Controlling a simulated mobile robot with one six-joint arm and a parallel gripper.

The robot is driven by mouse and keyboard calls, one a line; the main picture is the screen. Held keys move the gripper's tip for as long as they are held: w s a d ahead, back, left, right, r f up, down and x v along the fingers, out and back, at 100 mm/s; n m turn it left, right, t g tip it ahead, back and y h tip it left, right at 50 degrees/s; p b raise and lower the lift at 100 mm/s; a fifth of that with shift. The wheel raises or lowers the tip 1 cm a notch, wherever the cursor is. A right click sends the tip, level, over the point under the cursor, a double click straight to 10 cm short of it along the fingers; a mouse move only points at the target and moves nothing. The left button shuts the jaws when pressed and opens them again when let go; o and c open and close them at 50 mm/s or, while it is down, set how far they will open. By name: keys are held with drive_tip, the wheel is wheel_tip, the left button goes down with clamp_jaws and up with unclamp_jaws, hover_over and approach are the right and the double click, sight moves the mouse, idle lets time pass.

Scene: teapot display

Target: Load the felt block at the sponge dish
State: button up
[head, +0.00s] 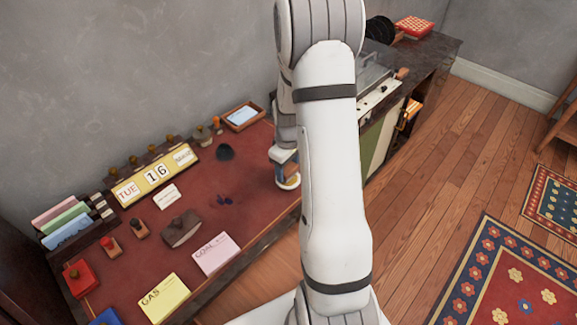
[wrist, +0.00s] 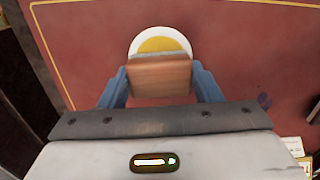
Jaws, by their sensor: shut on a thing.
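My gripper (wrist: 160,82) has two blue fingers shut on the sides of the felt block (wrist: 160,72), whose wooden back faces the wrist camera. Its felt face is hidden. The sponge dish (wrist: 137,42), a round white dish with a yellow sponge (wrist: 162,44), shows just beyond the block, which covers its near part. I cannot tell whether the block touches the sponge. In the head view my gripper (head: 284,170) is low over the right part of the red desk top, with the dish (head: 290,185) under it, partly hidden by my arm.
The red desk (head: 240,225) has dark marks (head: 224,200) left of the dish. A calendar stand (head: 155,174), a brown blotter-like block (head: 181,230), a pink card (head: 215,254) and a yellow card (head: 164,298) lie further left. A small tray (head: 243,117) stands behind.

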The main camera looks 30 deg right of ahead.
sight(287, 168)
drive_tip(key=shift+f+b, duration=0.45)
drive_tip(key=shift+f, duration=0.1)
idle(1.4)
drive_tip(key=shift+r, duration=0.1)
drive_tip(key=shift+r+p, duration=2.2)
drive_tip(key=shift+r, duration=1.25)
drive_tip(key=shift+a+f, duration=0.1)
